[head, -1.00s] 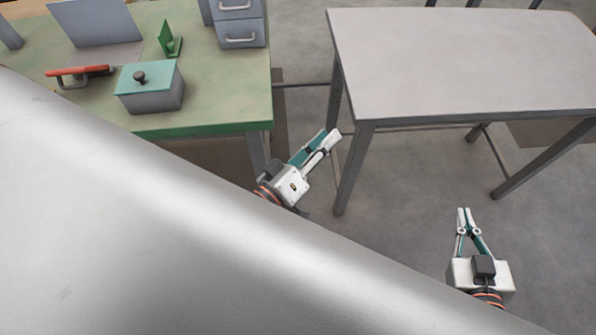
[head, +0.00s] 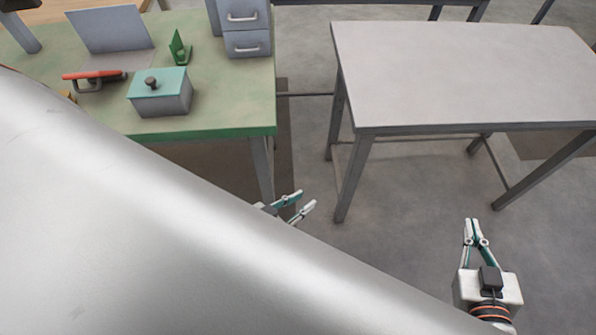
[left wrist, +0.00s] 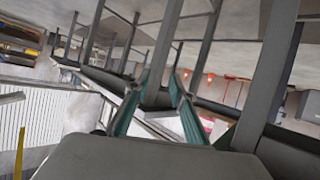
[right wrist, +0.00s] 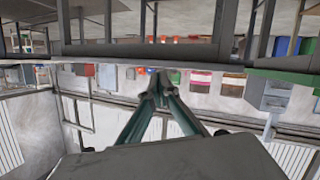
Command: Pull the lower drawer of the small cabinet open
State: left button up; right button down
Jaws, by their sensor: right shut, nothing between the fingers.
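The small grey-blue cabinet (head: 236,20) stands at the right back of the green-topped bench; its top is cut off by the frame. Its lower drawer (head: 247,38) has a pale bar handle and looks shut. My left gripper (head: 307,198) is open and empty, low in front of the bench's right leg and well apart from the cabinet. Its wrist is hidden behind a large silver surface. Its spread fingers show in the left wrist view (left wrist: 155,85). My right gripper (head: 472,222) is shut and empty over the floor at the right, also seen in the right wrist view (right wrist: 158,80).
The green bench (head: 225,115) carries a teal-lidded box (head: 160,92), a red-handled tool (head: 95,76) and a green bracket (head: 180,48). A bare grey table (head: 460,75) stands to its right. A floor gap separates bench and table.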

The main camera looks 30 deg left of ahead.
pick_arm(q)
jog(key=shift+s+a+f+m, duration=0.25)
jog(key=shift+s+f+m, duration=0.05)
jog(key=shift+s+f, duration=0.3)
